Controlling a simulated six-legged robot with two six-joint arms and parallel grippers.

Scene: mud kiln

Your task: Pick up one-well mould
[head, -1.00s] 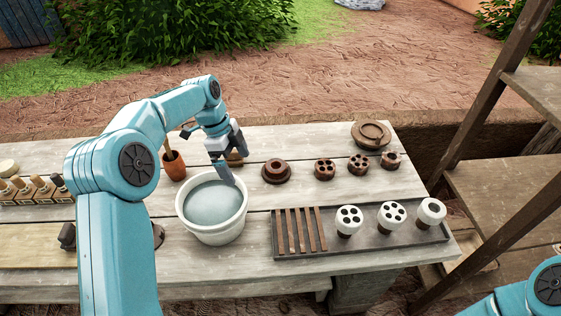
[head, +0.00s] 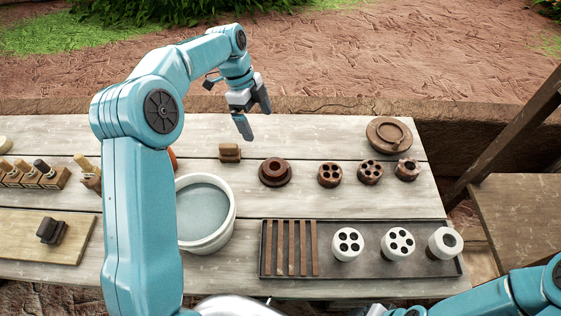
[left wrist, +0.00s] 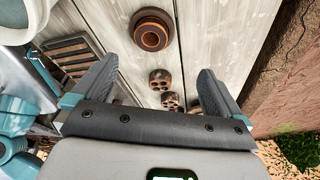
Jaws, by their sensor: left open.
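A white round mould (head: 445,243) with a single opening stands at the right end of the dark tray (head: 380,272). Beside it stand two white moulds with several wells, a middle one (head: 398,243) and a left one (head: 348,244). A brown piece (head: 407,169) stands behind the tray; its well count is unclear. My left gripper (head: 254,114) is open and empty above the back of the table, left of and well apart from all of these. In the left wrist view its fingers (left wrist: 155,78) are spread with nothing held. My right gripper is outside the picture.
A brown flanged ring (head: 275,172) and brown pieces with several holes (head: 330,175) stand mid-table. A round brown disc (head: 388,134) lies behind them. A white bucket (head: 228,222) stands by my left arm. A wooden shelf (head: 525,210) stands at the right.

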